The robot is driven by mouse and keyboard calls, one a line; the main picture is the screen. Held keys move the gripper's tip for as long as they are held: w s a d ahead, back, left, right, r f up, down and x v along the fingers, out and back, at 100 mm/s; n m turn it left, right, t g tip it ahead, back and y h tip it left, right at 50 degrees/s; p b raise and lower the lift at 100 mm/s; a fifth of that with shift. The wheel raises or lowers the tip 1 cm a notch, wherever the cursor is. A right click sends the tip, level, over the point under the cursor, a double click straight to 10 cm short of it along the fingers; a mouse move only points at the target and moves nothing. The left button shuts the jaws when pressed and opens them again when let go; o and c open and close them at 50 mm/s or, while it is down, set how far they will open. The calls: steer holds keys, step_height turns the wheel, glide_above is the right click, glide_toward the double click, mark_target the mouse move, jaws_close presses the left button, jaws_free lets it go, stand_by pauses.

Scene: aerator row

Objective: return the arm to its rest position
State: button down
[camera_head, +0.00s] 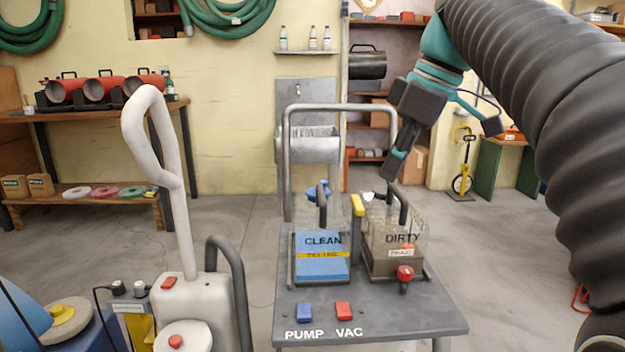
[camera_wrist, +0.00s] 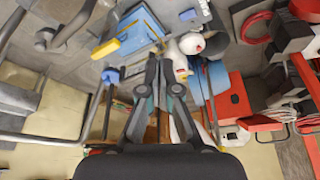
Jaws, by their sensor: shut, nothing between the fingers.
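My gripper (camera_head: 392,170) hangs in the air at the end of my arm, in the upper right of the head view, pointing down and slightly left. It appears above and behind the cart's DIRTY tank, with no visible contact. In the wrist view its two dark fingers (camera_wrist: 159,68) are together with nothing between them. My thick black sleeved arm fills the right side of the head view.
A grey cart (camera_head: 370,318) carries a blue CLEAN tank (camera_head: 320,268), a DIRTY tank (camera_head: 393,262) and PUMP and VAC buttons. Its tall metal handle (camera_head: 287,160) rises near my gripper. A pale machine (camera_head: 215,310) stands left. Open floor (camera_head: 480,235) lies behind the cart.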

steer(key=d+f+m+t+h, duration=0.25)
steer(key=f+m, duration=0.65)
steer(key=f, duration=0.5)
steer(key=s+f+m, duration=0.1)
steer(key=s+f, duration=0.2)
steer(key=s+d+f+m, duration=0.1)
steer(key=s+f, duration=0.1)
steer(key=f, duration=0.1)
steer(key=s+f+m+h, duration=0.1)
steer(key=s+f+m, duration=0.1)
steer(key=s+f, duration=0.1)
steer(key=shift+s+d+f+t, duration=0.25)
steer(key=shift+s+d+f, duration=0.1)
steer(key=shift+d+f, duration=0.1)
steer(key=s+f, duration=0.4)
steer(key=s, duration=0.4)
steer(key=shift+a+f+t, duration=0.15)
steer(key=shift+a+t, duration=0.1)
steer(key=shift+t, duration=0.15)
